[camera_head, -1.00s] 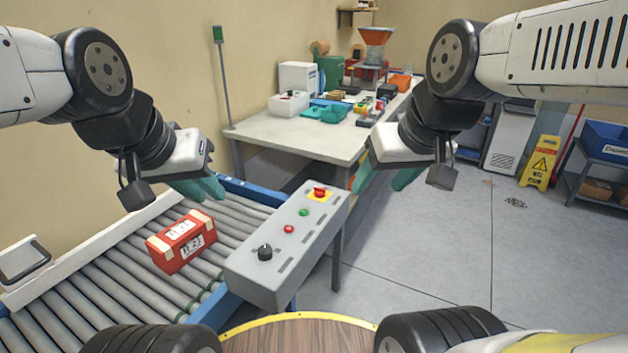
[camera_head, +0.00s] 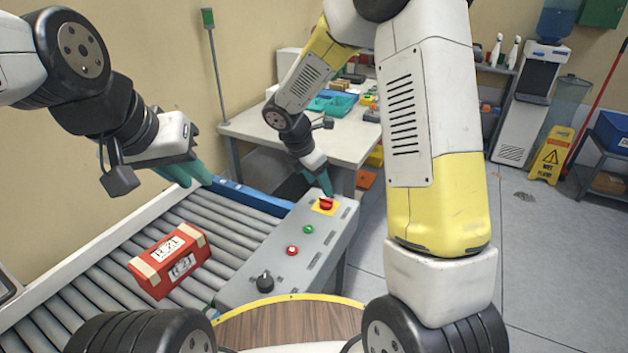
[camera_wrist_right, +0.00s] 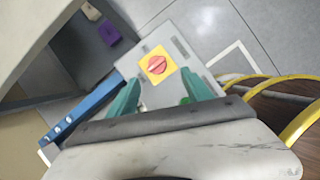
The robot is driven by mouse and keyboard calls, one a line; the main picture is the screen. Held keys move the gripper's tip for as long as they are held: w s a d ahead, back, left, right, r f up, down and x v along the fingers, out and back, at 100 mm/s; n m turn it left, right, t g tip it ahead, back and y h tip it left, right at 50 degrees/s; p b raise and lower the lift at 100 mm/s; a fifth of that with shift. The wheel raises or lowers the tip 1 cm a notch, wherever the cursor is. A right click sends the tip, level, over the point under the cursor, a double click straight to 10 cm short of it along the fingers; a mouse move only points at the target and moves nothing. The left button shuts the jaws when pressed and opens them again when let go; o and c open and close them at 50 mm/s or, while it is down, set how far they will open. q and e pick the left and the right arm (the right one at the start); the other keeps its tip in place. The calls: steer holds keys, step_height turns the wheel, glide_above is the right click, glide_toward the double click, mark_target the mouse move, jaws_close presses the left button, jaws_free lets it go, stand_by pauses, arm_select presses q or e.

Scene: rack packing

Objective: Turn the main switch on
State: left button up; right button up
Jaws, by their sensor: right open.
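The main switch (camera_head: 326,204) is a red rotary knob on a yellow square plate at the far end of the grey control panel (camera_head: 240,291). It also shows in the right wrist view (camera_wrist_right: 156,64). My right gripper (camera_head: 327,188) is right behind the switch in the head view. In the right wrist view its green fingers (camera_wrist_right: 160,92) are apart, with the red knob ahead of and between their tips. I cannot tell whether they touch it. My left gripper (camera_head: 197,176) hangs over the far left of the conveyor; its finger gap is not clear.
A green button (camera_head: 308,229), a red button (camera_head: 292,250) and a black knob (camera_head: 265,282) sit on the same panel. A red box (camera_head: 170,261) lies on the roller conveyor (camera_head: 230,235). A white table (camera_head: 250,130) with bins stands behind.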

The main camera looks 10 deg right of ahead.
mark_target(325, 200)
steer(key=shift+n, duration=0.3)
steer(key=x, duration=0.8)
steer(key=shift+w+a+f, duration=0.2)
steer(key=shift+w+f, duration=0.1)
steer(key=shift+w, duration=0.05)
jaws_close()
